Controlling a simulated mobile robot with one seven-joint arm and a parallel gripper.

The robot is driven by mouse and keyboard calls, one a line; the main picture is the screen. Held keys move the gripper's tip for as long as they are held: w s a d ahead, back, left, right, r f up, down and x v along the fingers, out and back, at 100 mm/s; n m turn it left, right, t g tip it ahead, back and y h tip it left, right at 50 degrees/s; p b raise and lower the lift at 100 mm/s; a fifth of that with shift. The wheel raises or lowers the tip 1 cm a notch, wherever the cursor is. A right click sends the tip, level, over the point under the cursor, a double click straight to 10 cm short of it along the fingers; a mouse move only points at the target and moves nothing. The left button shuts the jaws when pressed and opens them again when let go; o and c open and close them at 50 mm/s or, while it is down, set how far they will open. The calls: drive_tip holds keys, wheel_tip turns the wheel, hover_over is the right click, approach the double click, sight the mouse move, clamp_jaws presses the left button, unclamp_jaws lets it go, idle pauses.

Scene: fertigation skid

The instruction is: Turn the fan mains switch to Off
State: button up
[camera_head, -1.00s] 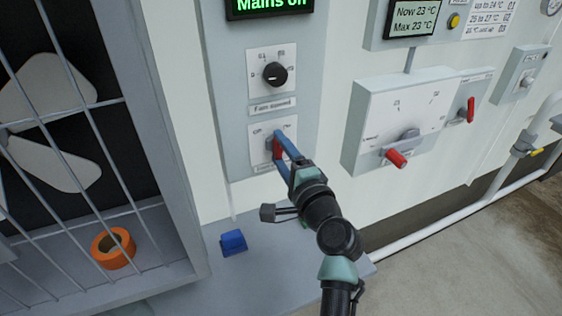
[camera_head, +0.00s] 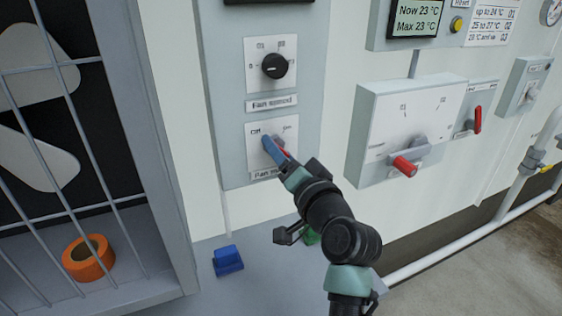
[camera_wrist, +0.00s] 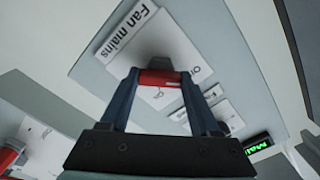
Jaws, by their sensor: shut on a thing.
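The fan mains switch (camera_head: 286,153) has a red handle on a white plate (camera_head: 257,160) on the grey panel, with "Off" printed at the plate's upper left. My gripper (camera_head: 271,144) is at this switch, its blue fingers hiding much of the handle. In the wrist view the red handle (camera_wrist: 158,77) lies between the two fingertips of my gripper (camera_wrist: 160,84), which is shut on it. The "Fan mains" label (camera_wrist: 129,31) shows beside it. The handle's exact angle against the marks is hard to tell.
A black rotary knob (camera_head: 275,66) is above the switch. To the right is a box with a red-tipped lever (camera_head: 404,166) and another red handle (camera_head: 478,119). A blue block (camera_head: 228,261) lies on the ledge below. An orange ring (camera_head: 88,257) is behind the cage bars at left.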

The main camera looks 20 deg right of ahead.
drive_tip(key=shift+n, duration=0.4)
drive_tip(key=o, duration=1.4)
drive_tip(key=shift+c, duration=0.2)
drive_tip(key=s, duration=1.3)
drive_tip(key=shift+d+b, duration=0.2)
drive_tip(key=shift+b, duration=0.25)
